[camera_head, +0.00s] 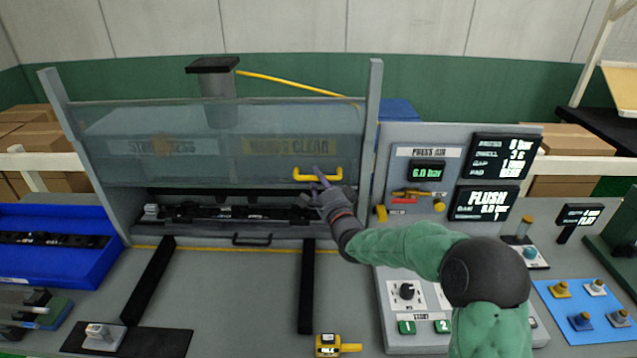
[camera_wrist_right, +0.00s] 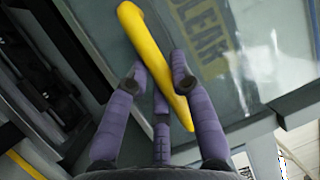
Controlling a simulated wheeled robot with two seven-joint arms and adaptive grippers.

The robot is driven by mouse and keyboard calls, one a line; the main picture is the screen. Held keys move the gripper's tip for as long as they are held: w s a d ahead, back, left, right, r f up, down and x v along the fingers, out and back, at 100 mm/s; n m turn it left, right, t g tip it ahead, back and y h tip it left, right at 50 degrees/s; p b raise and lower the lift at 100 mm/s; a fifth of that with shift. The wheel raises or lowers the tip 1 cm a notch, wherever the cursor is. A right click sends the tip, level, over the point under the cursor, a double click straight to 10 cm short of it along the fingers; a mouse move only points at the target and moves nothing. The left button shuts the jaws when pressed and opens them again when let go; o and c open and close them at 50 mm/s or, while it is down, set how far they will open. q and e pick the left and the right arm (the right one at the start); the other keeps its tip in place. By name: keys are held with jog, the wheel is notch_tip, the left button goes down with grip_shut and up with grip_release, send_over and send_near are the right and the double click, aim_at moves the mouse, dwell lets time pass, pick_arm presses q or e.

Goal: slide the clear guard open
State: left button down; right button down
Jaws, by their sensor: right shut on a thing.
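The clear guard (camera_head: 220,135) is a see-through panel between two grey posts of the press. Its lower edge stands above the press bed, with an open gap beneath. The guard's yellow handle (camera_head: 303,174) is at its lower right; it crosses the right wrist view as a yellow bar (camera_wrist_right: 150,45). My right gripper (camera_head: 322,182) is at this handle, its purple fingers (camera_wrist_right: 160,85) shut around the bar. The fingers hide part of the handle. My left gripper is not in view.
A dark trim strip (camera_head: 225,212) lies in the press bed below the guard. A control panel (camera_head: 420,180) stands close to the right. A blue tray (camera_head: 60,255) is at the left. Two black rails (camera_head: 307,285) run along the table, with bare grey surface between them.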

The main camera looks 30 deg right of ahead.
jog(key=shift+r, duration=0.1)
jog(key=c, duration=1.1)
grip_release()
jog(key=shift+o, duration=0.2)
jog(key=v, duration=1.2)
jog(key=shift+d, duration=0.1)
